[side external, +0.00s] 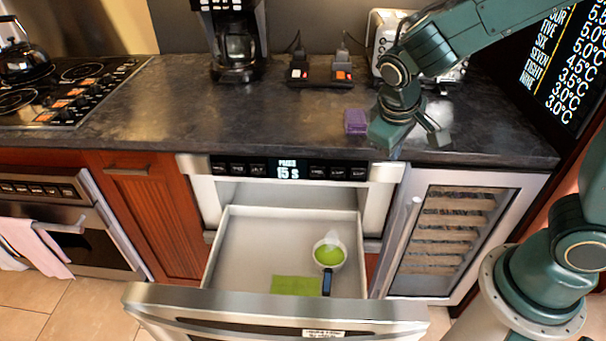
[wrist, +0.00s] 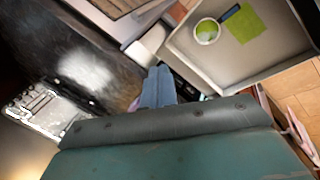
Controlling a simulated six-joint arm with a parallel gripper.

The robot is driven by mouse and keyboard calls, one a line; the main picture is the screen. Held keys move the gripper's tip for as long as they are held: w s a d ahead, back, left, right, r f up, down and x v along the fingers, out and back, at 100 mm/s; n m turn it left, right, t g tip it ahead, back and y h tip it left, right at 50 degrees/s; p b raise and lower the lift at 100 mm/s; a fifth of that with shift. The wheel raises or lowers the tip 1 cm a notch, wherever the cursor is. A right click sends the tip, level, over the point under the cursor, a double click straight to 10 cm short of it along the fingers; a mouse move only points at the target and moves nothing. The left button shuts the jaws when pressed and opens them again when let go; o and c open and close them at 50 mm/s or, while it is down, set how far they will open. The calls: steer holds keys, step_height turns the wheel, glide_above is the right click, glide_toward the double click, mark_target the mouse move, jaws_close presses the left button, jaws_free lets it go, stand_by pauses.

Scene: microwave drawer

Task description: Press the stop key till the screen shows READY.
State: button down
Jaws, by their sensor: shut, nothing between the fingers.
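The microwave drawer's control panel (side external: 300,170) is a dark strip under the counter edge, with several black keys on both sides of a lit screen (side external: 287,170). The screen reads "15 S" under a smaller word that I cannot read surely. The key labels are too small to read, so I cannot tell which is the stop key. My gripper (side external: 394,152) is shut and empty, pointing down by the counter edge, above and right of the panel's right end. In the wrist view its closed fingers (wrist: 158,86) hide part of the panel.
The drawer (side external: 225,250) is pulled open below the panel. A purple block (side external: 356,121) lies on the counter (side external: 170,90) next to my gripper. A toaster (side external: 390,30) stands behind.

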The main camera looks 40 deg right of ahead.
mark_target(362, 178)
steer(key=w+a+f+n+h, duration=0.1)
steer(key=w+f+h, duration=0.1)
steer(key=f, duration=0.5)
steer(key=w+a+f+n+h, duration=0.1)
steer(key=f+n+h, duration=0.1)
steer(key=f, duration=0.6)
steer(key=shift+w+a+h, duration=0.35)
steer(key=shift+h, duration=0.55)
steer(key=shift+w+d, duration=0.1)
steer(key=shift+w+d+f, duration=0.3)
steer(key=shift+w+d, duration=0.7)
steer(key=shift+w+d+f, duration=0.35)
steer(key=shift+w+d, duration=0.6)
steer(key=shift+w+d+f, duration=0.3)
steer(key=shift+w+d, duration=0.7)
steer(key=shift+w+d+f, duration=0.15)
steer(key=shift+w+d, duration=0.4)
stand_by(0.7)
steer(key=shift+a, duration=0.1)
stand_by(0.4)
steer(key=shift+s+a, duration=0.5)
steer(key=shift+s, duration=0.05)
